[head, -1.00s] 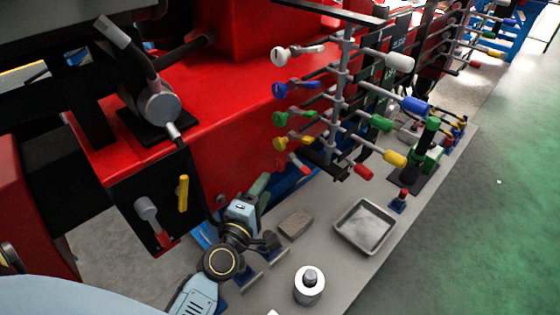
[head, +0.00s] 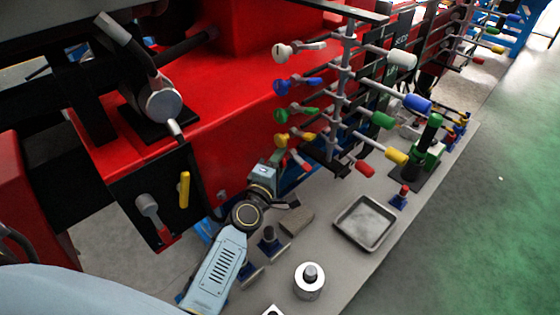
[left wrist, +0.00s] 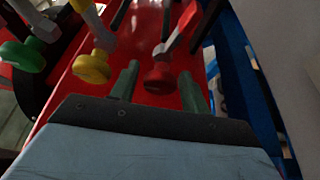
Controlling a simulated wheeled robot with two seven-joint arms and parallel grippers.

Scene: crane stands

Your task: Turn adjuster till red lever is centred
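The red adjuster knob (left wrist: 160,78) is in the left wrist view, on a stem leading up to the red lever's linkage. My left gripper (left wrist: 156,70) is open, with one green-grey finger on each side of this knob; gaps show on both sides. In the head view my left gripper (head: 268,166) reaches up to the lower end of the lever stand, and its body mostly hides the knob and fingers. The red lever's handle (head: 364,169) is the lowest on the stand, its rod sloping down to the right. My right gripper is not in view.
The yellow (left wrist: 92,66) and green (left wrist: 22,55) knobs lie left of the red one. White (head: 400,60), blue (head: 417,103), green (head: 381,120) and yellow (head: 396,156) handles stand above the red one. A metal tray (head: 345,236) and a white cylinder (head: 309,287) are on the grey platform.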

